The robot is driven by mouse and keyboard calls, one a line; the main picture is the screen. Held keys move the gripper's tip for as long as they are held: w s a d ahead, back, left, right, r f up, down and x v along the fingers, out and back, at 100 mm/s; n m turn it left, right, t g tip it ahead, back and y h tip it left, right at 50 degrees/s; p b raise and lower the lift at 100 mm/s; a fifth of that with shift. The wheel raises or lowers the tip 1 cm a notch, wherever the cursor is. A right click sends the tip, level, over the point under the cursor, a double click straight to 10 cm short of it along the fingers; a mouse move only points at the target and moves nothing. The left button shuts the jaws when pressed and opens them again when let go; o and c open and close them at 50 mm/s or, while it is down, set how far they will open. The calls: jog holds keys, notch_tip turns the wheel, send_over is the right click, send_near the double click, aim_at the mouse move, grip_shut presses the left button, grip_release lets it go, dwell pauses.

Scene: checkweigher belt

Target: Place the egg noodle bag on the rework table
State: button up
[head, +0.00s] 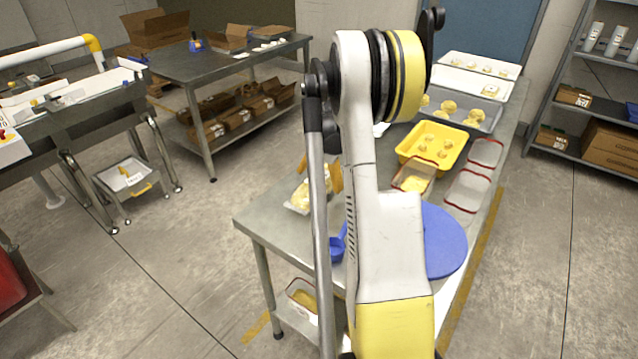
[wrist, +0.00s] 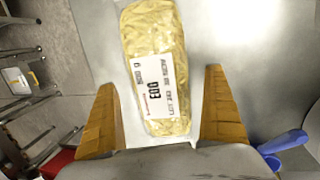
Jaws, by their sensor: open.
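The egg noodle bag (wrist: 150,40) is a clear pack of yellow noodles with a white printed label. It lies on a steel table (head: 262,222), near its left edge in the head view, where the bag (head: 300,197) is partly hidden by my arm. My gripper (wrist: 160,79) is open, with its orange fingers on either side of the bag's near end and a gap showing at each side. In the head view only a bit of an orange finger shows beside my arm. I cannot tell which table is the rework table.
The same table holds a yellow tray (head: 432,143) of noodle nests, a blue disc (head: 445,240), a blue scoop (wrist: 285,142), red-rimmed tubs (head: 467,190) and metal trays. Another steel table (head: 215,66) with cartons stands at back left. The conveyor (head: 75,108) is at far left.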

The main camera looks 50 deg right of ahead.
aim_at(322, 181)
jog(key=r+p, duration=0.1)
jog(key=r, duration=0.2)
jog(key=s+r, duration=0.1)
jog(key=r, duration=0.2)
jog(key=a+r+p, duration=0.1)
jog(key=r, duration=0.2)
jog(key=shift+s+r+p, duration=0.25)
jog(key=shift+s+p, duration=0.05)
jog(key=shift+p, duration=0.05)
jog(key=a+r+m+t, duration=0.1)
jog(key=a+r+m, duration=0.35)
jog(key=a, duration=0.65)
jog(key=a+r+m+t, duration=0.1)
jog(key=a+r+m, duration=0.2)
jog(key=a+r, duration=0.5)
jog(key=s+a+f+m+t, duration=0.1)
jog(key=s+a+m, duration=0.5)
jog(key=a, duration=0.5)
jog(key=s+a+m+t, duration=0.2)
jog(key=s+a+m, duration=0.4)
jog(key=a, duration=0.6)
jog(key=shift+s+f+y, duration=0.4)
jog(key=shift+s, duration=0.2)
